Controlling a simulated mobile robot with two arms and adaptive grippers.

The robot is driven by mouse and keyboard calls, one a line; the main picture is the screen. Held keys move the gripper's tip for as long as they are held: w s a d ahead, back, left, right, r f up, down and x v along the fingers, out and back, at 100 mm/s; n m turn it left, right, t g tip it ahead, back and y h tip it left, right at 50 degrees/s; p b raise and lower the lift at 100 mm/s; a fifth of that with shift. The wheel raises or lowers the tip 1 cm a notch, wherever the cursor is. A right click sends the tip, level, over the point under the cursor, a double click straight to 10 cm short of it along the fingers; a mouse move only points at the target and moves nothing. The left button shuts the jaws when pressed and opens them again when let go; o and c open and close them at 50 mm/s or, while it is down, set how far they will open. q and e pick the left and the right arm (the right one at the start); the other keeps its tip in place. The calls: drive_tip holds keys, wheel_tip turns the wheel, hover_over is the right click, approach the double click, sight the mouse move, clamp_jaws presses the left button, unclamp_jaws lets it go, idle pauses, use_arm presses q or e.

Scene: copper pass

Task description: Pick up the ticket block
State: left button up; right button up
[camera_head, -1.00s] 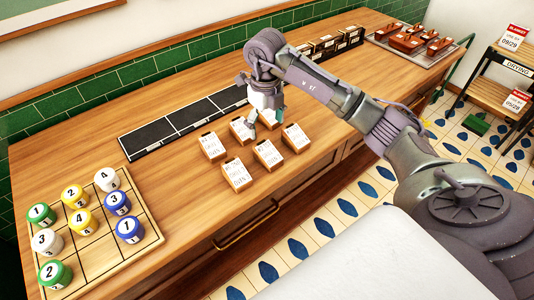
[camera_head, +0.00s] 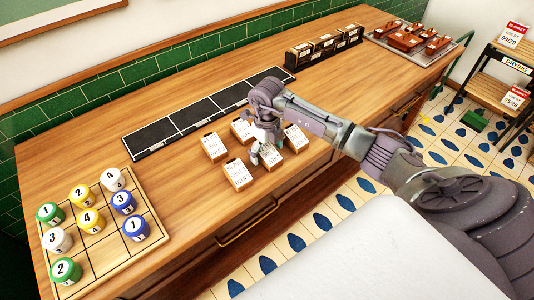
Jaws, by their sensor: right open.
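Several ticket blocks, wooden with white printed faces, stand in two rows on the wooden counter. They include a back-left block (camera_head: 213,146), a front-left block (camera_head: 238,174), a back-middle block (camera_head: 241,131) and a front-right block (camera_head: 296,138). My right gripper (camera_head: 262,150) points down over the front-middle block (camera_head: 271,157), which it partly covers. The gripper is open; whether its fingers touch that block I cannot tell. Any block behind the gripper and wrist is hidden. My left gripper is not in view.
A black slotted strip (camera_head: 206,112) lies behind the blocks. Dark card boxes (camera_head: 322,46) and a tray of brown pieces (camera_head: 412,48) stand farther back right. A wooden grid board (camera_head: 104,263) with numbered cylinders sits at left. Bare counter separates it from the blocks.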

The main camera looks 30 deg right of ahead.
sight(268, 151)
drive_tip(key=c, duration=1.3)
drive_tip(key=shift+r, duration=0.15)
drive_tip(key=shift+r+b, duration=0.4)
drive_tip(key=shift+r, duration=0.2)
wheel_tip(268, 151, up, 3)
drive_tip(key=shift+s+d+f+b, duration=0.1)
drive_tip(key=shift+d+b, duration=0.05)
drive_tip(key=shift+b, duration=0.5)
drive_tip(key=shift+s+d+r+b, duration=0.5)
drive_tip(key=shift+s+r, duration=0.65)
drive_tip(key=shift+s, duration=0.7)
drive_tip(key=shift+s+d+r+b, duration=0.5)
drive_tip(key=shift+s+r, duration=0.6)
drive_tip(key=shift+s, duration=0.75)
drive_tip(key=shift+s+d+r+b, duration=0.5)
drive_tip(key=shift+s+r, duration=0.65)
drive_tip(key=shift+s, duration=0.7)
